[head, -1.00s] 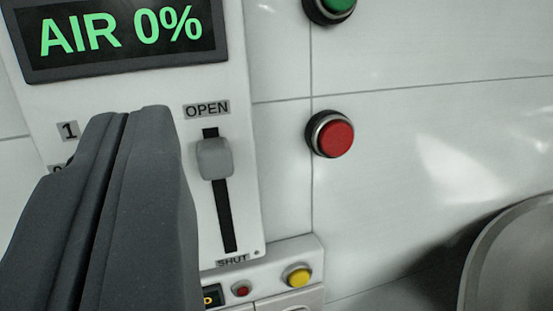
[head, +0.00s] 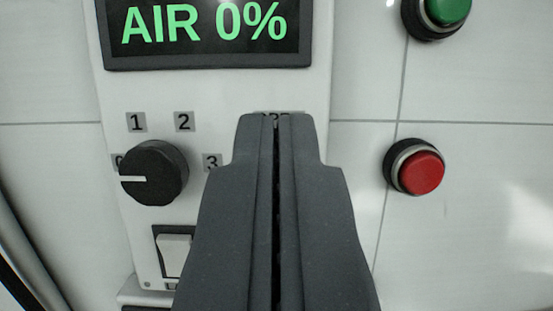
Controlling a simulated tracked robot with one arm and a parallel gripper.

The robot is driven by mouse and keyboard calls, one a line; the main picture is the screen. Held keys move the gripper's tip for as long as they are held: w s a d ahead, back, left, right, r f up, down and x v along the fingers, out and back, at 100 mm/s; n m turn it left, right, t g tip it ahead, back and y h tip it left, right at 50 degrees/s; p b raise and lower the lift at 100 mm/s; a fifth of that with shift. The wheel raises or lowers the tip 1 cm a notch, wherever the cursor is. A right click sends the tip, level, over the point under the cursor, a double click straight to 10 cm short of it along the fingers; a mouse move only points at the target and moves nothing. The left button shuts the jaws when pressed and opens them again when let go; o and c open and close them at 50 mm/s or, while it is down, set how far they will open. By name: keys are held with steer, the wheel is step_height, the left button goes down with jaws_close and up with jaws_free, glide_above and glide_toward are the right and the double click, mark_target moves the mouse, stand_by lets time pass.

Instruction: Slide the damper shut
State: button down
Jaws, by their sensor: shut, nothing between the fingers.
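My gripper (head: 276,118) is shut and empty, its dark grey fingers pressed together in the middle of the view. It stands in front of the right part of the white control panel (head: 220,95). The damper slider and its slot are hidden behind the fingers. Only a sliver of the OPEN label (head: 272,113) shows above the fingertips. Whether the fingertips touch the slider cannot be seen.
The display (head: 205,30) reads AIR 0%. A black rotary knob (head: 154,172) and a white rocker switch (head: 174,254) are left of my gripper. A red button (head: 420,172) and a green button (head: 445,10) are on the wall at right.

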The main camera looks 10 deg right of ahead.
steer(key=x, duration=0.6)
steer(key=shift+f, duration=0.1)
steer(key=shift+w+d+r+p, duration=0.1)
steer(key=shift+w+r+p, duration=0.25)
steer(key=shift+w, duration=0.25)
step_height(320, 180, down, 4)
steer(key=shift+f, duration=0.15)
